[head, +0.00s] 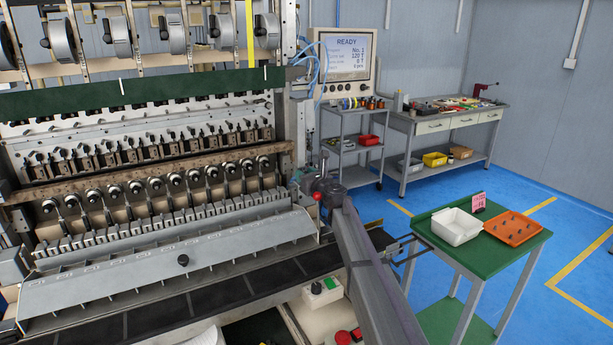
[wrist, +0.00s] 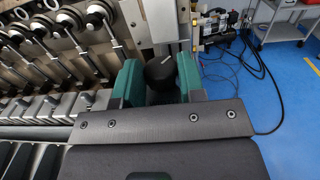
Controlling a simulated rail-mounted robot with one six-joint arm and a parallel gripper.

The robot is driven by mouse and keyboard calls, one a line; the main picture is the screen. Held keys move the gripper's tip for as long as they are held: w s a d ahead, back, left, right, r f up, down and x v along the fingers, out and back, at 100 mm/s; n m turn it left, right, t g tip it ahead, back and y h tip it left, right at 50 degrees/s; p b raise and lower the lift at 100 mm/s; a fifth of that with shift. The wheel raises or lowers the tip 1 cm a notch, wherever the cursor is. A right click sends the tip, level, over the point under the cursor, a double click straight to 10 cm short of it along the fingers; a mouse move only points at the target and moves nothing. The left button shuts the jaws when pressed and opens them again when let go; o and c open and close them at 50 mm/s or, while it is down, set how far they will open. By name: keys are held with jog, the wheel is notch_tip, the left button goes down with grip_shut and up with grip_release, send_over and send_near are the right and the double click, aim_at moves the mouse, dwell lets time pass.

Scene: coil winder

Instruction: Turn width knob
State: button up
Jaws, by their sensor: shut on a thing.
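The width knob (wrist: 162,72) is black and round with a white pointer line on its top face. It sits at the right end of the winder, in the middle of the wrist view. My gripper (wrist: 160,84) has teal fingers, one on each side of the knob, shut on it. The pointer line slants toward the upper right. In the head view my gripper and arm reach the machine's right end, and I cannot make out the knob there.
A red ball handle (head: 317,196) stands close by my gripper. The coil winder (head: 150,190) fills the left. A screen (head: 347,52) reads READY. A green table (head: 480,238) at right holds a white bin (head: 456,226) and an orange tray (head: 513,228). Blue floor beyond is open.

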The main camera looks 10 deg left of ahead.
jog(key=o, duration=0.9)
jog(key=shift+r, duration=0.1)
